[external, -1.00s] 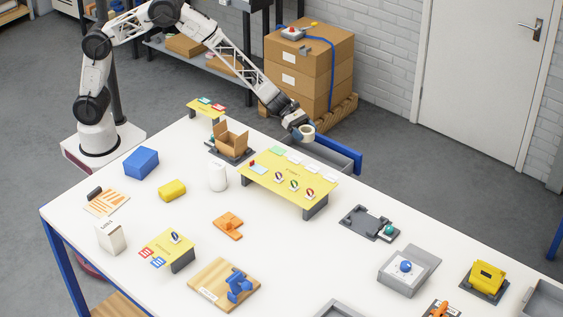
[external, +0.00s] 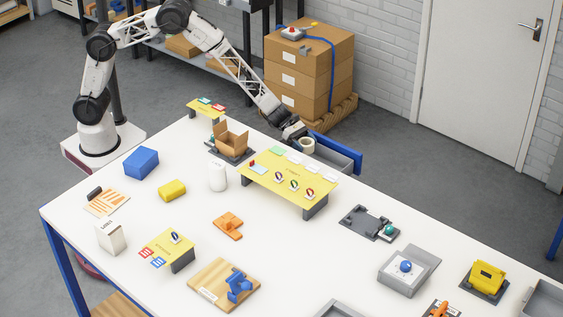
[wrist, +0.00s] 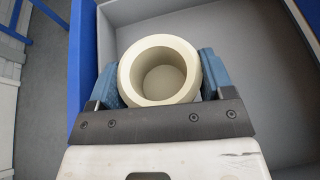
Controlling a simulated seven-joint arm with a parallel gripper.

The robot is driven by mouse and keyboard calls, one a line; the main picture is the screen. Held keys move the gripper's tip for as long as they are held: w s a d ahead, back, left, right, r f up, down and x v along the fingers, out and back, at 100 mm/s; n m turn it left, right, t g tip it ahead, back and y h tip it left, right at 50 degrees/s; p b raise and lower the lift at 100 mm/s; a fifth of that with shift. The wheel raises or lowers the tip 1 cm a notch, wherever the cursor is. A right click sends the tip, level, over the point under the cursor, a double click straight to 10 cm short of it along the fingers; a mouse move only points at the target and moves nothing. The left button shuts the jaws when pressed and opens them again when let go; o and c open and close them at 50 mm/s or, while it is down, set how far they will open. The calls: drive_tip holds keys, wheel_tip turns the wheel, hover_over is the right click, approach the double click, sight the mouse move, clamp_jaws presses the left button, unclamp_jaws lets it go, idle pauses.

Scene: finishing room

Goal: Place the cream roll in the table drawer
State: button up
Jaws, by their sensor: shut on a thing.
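The cream roll (wrist: 124,76) is a short hollow cylinder. In the wrist view my gripper (wrist: 160,85) is shut on it, with one blue finger pad on each side. In the external view the roll (external: 307,145) shows at the end of my gripper (external: 299,138), at the table's far edge. The open grey drawer (external: 340,158) with a blue front sticks out there. The wrist view shows the drawer (wrist: 255,60) beneath and around the roll. The roll appears to be over the drawer; its height above the floor of the drawer is hard to tell.
A yellow stand (external: 262,185) with small rings and cards stands on the table close to the drawer. An open cardboard box (external: 231,139) is to its left. Stacked cartons (external: 312,75) stand behind the drawer. The visible drawer floor is bare.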

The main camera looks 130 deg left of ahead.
drive_tip(key=shift+f, duration=1)
drive_tip(key=shift+f, duration=1.85)
drive_tip(key=shift+f, duration=0.65)
